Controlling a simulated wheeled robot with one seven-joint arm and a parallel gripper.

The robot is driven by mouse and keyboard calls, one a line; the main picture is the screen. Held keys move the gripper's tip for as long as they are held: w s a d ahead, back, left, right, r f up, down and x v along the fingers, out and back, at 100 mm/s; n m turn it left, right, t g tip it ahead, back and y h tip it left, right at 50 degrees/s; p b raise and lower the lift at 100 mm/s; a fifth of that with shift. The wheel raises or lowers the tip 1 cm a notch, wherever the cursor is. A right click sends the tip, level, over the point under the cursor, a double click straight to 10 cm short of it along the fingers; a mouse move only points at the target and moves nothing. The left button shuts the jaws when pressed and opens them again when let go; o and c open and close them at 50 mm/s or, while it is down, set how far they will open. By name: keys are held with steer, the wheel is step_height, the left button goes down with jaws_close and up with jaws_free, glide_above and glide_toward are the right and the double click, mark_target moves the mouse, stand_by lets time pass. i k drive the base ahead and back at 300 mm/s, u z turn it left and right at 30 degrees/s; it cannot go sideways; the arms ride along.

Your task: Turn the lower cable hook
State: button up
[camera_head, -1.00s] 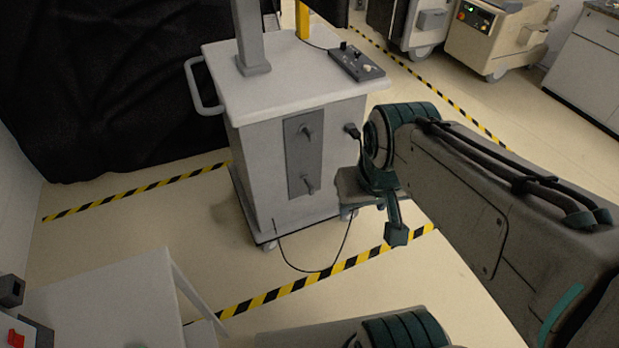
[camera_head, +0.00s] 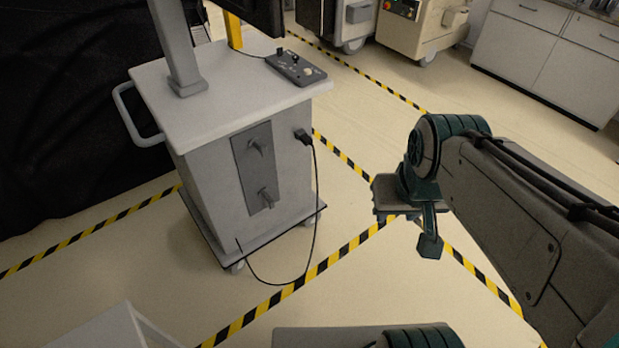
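The lower cable hook (camera_head: 266,194) is a small grey hook low on the dark grey plate (camera_head: 252,168) on the side of the white cart (camera_head: 196,190). It sticks out from the plate, and nothing hangs on it that I can see. The upper hook (camera_head: 256,148) sits above it on the same plate. My gripper (camera_head: 411,228) is to the right of the cart, in front of the striped floor tape in the picture. It is clear of both hooks.
A black cable (camera_head: 313,220) runs from a plug (camera_head: 303,136) on the cart down near the floor and loops to the cart's base. A control box (camera_head: 296,68) sits on the cart top. A white surface (camera_head: 104,331) is at lower left. Floor right of the cart looks clear.

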mark_target(263, 192)
steer(key=z, duration=0.7)
steer(key=i, duration=0.8)
steer(key=u, duration=2.45)
